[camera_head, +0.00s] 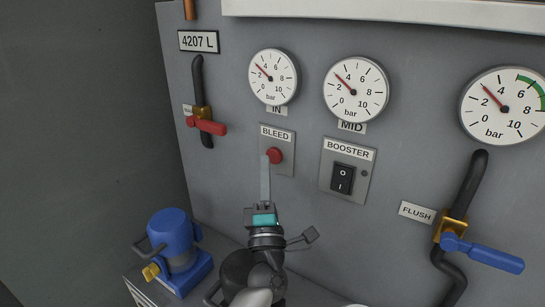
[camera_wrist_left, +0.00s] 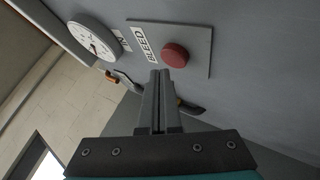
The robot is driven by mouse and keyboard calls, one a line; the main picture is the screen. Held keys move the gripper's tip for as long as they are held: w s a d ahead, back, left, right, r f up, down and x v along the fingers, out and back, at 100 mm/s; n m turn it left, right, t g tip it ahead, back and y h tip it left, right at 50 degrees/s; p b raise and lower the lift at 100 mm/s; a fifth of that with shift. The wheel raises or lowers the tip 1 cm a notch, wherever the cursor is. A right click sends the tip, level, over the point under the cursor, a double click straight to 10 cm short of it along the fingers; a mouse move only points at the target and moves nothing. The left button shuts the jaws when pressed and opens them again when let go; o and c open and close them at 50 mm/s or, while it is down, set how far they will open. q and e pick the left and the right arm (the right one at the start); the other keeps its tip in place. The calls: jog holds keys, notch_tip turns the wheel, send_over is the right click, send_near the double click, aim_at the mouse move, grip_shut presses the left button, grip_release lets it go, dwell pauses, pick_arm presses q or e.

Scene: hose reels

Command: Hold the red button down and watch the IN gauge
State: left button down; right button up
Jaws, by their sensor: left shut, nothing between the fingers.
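The red button (camera_head: 275,155) sits on the BLEED plate (camera_head: 283,170) on the grey panel; it also shows in the left wrist view (camera_wrist_left: 175,55). My left gripper (camera_head: 266,158) is shut and empty, its fingertips just left of the button in the head view. In the left wrist view the fingertips (camera_wrist_left: 160,74) end close beside the button's edge; I cannot tell whether they touch it. The IN gauge (camera_head: 281,88) is above the button, its red needle between 2 and 4 bar. My right gripper is not in view.
The MID gauge (camera_head: 356,102) and the BOOSTER switch (camera_head: 343,178) are to the right. A red-handled valve (camera_head: 207,125) is to the left, a blue-handled FLUSH valve (camera_head: 484,253) at the lower right. A blue device (camera_head: 174,236) stands at the lower left.

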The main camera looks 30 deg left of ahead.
pick_arm(q)
jog(key=shift+w, duration=0.1)
dwell(0.3)
jog(key=shift+w, duration=0.35)
jog(key=shift+w+d+b, duration=0.1)
jog(key=shift+w+b, duration=0.2)
jog(key=shift+w, duration=0.25)
dwell(1.9)
jog(key=shift+s, duration=0.1)
dwell(1.4)
jog(key=shift+s+p, duration=0.35)
jog(key=shift+s, duration=0.5)
jog(key=s, duration=0.1)
jog(key=s+p, duration=0.1)
jog(key=s, duration=0.3)
jog(key=shift+a+p, duration=0.3)
